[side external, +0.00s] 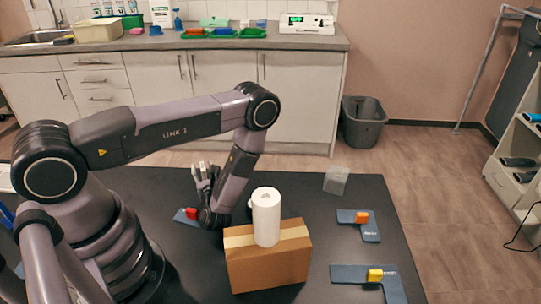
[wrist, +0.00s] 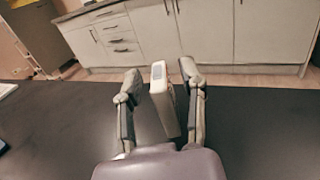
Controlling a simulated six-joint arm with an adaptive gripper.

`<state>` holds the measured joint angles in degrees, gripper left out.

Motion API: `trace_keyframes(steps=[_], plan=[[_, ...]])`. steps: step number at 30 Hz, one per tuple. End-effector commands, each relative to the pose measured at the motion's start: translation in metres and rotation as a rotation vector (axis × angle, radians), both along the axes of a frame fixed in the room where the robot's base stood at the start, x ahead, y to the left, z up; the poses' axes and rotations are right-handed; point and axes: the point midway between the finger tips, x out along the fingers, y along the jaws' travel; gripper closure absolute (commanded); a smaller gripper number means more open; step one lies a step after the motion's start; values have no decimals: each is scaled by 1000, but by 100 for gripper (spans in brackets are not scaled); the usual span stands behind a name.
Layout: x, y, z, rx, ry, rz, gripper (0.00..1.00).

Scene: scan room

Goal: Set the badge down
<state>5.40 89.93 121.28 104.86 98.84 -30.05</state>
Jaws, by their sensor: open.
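My gripper (wrist: 160,76) is open, with its fingers spread left and right in the wrist view. A small upright slab with a pale rim and a grey-blue panel, apparently the badge (wrist: 168,108), stands between the fingers. It is nearer the right finger; I cannot tell whether it touches it or what supports it. In the side external view my gripper (side external: 203,171) is over the dark table, left of the paper roll. The badge cannot be made out clearly there among the pale fingertips.
A white paper roll (side external: 266,218) stands on a cardboard box (side external: 268,265). A translucent box (side external: 336,180) is at the far right. The dark table (side external: 310,205) has bare areas between.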

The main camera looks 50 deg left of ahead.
Motion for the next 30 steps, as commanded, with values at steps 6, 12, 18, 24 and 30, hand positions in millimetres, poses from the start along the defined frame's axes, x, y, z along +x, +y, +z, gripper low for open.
trace_keyframes(steps=[6, 12, 18, 24, 30], plan=[[-8, -23, 2, 0, 1, -7, 60], [-18, -47, 18, -1, -4, -1, 60], [-19, -46, 56, -1, -3, 0, 60], [-19, -46, 75, -1, -11, 11, 60], [-19, -38, 131, -32, -146, 201, 60]])
